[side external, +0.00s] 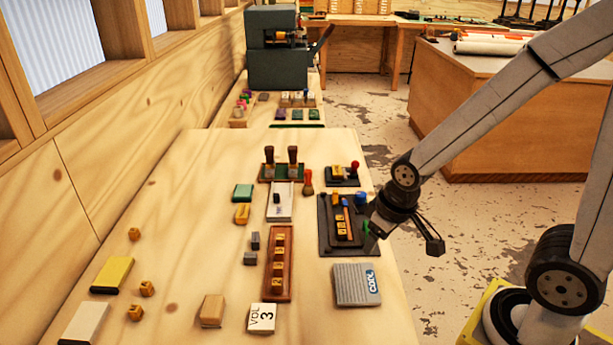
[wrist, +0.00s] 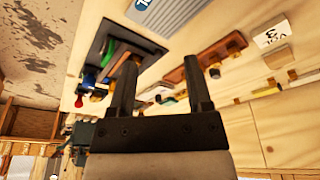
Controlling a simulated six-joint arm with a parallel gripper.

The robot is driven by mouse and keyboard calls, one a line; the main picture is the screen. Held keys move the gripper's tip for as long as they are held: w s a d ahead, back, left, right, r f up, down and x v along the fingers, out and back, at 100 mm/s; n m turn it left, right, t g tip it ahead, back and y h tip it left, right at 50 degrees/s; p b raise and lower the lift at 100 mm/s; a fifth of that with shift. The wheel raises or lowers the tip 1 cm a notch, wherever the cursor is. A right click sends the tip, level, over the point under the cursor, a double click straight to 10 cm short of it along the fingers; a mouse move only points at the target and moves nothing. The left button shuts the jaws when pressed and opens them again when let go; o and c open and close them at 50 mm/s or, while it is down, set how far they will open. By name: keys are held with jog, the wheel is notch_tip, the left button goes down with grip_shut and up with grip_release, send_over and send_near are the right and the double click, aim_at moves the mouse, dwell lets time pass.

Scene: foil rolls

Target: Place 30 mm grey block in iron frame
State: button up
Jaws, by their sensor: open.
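Two small dark grey blocks lie on the table left of the long wooden rack: an upper one (side external: 255,240) and a lower one (side external: 250,258). I cannot tell which is the 30 mm one. A dark frame (side external: 326,228), likely the iron frame, lies near the table's right edge with yellow pieces and a blue strip in it. It also shows in the wrist view (wrist: 140,39). My gripper (side external: 403,240) is open and empty at the right edge of the frame, its fingers spread. In the wrist view my gripper (wrist: 160,85) shows nothing between its fingertips.
The wooden rack (side external: 291,265) holds several yellow blocks. A grey COOL booklet (side external: 352,285) lies below the frame, and a VOL 3 book (side external: 262,318) lies at the front. Two dark-handled tools (side external: 293,158) stand behind. The table's left middle is mostly clear.

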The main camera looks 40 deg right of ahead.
jog(key=shift+o, duration=0.2)
jog(key=n+t+y, duration=0.2)
jog(key=n+y, duration=0.2)
jog(key=n, duration=0.5)
send_near(251, 255)
jog(key=shift+w+a+f, duration=0.15)
jog(key=shift+w+f, duration=0.45)
jog(key=shift+x, duration=1.3)
jog(key=shift+a+f, duration=0.1)
jog(key=shift+s+x, duration=0.1)
jog(key=shift+x, duration=1.15)
jog(key=shift+s+x, duration=0.15)
jog(key=shift+x, duration=1.1)
